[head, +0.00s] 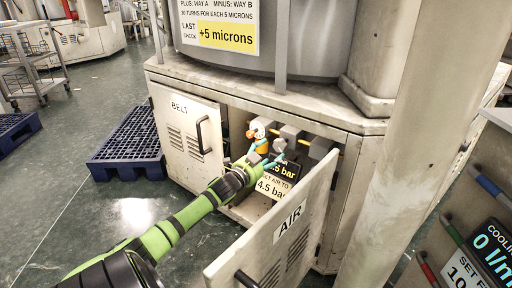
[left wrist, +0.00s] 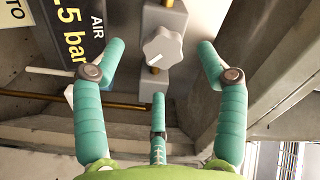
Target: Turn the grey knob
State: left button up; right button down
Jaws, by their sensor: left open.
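The grey knob (head: 278,146) is small and partly covered by my gripper in the head view. My left gripper (head: 266,154) reaches into the open cabinet from the left. In the left wrist view its teal fingers (left wrist: 160,62) are spread open and empty, two flanking the knob at left and right, the third below it. I see no finger touching the knob. My right gripper is in neither view.
The AIR door (head: 275,240) stands open close right of my arm; the BELT door (head: 188,130) is at left. A black display (head: 287,170) ends in ".5 bar", above a "4.5 bar" label (head: 272,187). A brass pipe (left wrist: 130,105) runs behind the fingers. A blue pallet (head: 128,145) lies left.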

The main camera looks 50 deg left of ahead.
pick_arm(q)
jog(key=s+d, duration=0.1)
jog(key=s, duration=0.5)
jog(key=shift+s, duration=0.35)
jog(key=shift+d+f, duration=0.1)
